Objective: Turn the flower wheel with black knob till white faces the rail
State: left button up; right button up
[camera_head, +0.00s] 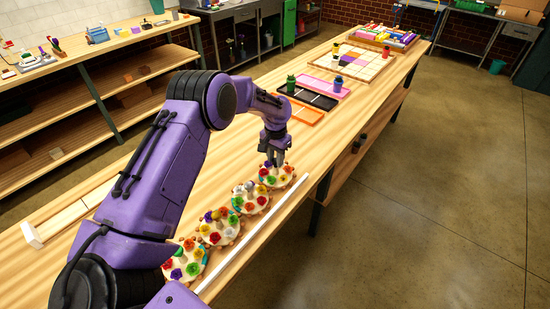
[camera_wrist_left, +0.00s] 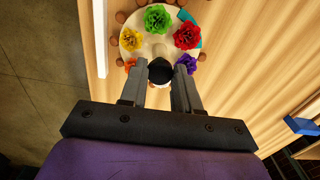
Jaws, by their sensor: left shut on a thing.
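My left gripper (camera_head: 275,160) is at the farthest flower wheel (camera_head: 289,182) of a row in the head view. In the left wrist view its two fingers (camera_wrist_left: 160,80) are shut on the black knob (camera_wrist_left: 160,68) at this wheel. The round cream wheel (camera_wrist_left: 155,43) carries yellow (camera_wrist_left: 131,40), green (camera_wrist_left: 157,18), red (camera_wrist_left: 187,36), purple (camera_wrist_left: 187,63) and orange (camera_wrist_left: 130,64) flowers. The white rail (camera_wrist_left: 100,40) runs along the left, with yellow and orange on that side. A white patch shows below the knob; I cannot tell whether it is a flower. My right gripper is out of view.
Several more flower wheels (camera_head: 219,230) stand close together in a row, nearer to me. The rail (camera_head: 255,235) runs beside them along the table's right edge. Behind the far wheel lie an orange tray (camera_head: 302,113) and a black tray with a green pot (camera_head: 291,83).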

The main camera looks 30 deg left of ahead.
pick_arm(q)
jog(key=m, duration=0.5)
jog(key=shift+s+d+f+m+b, duration=0.1)
jog(key=shift+s+f+m+b, duration=0.05)
jog(key=shift+f+m+b, duration=0.15)
jog(key=m, duration=0.5)
jog(key=shift+b, duration=0.4)
jog(key=m, duration=0.5)
jog(key=shift+f+m+b, duration=0.1)
jog(key=shift+m+b, duration=0.3)
jog(key=m, duration=0.4)
jog(key=shift+m+b, duration=0.35)
jog(key=shift+m, duration=0.05)
jog(key=o, duration=1.1)
jog(key=shift+c, duration=0.2)
jog(key=shift+w, duration=0.2)
jog(key=shift+r, duration=0.3)
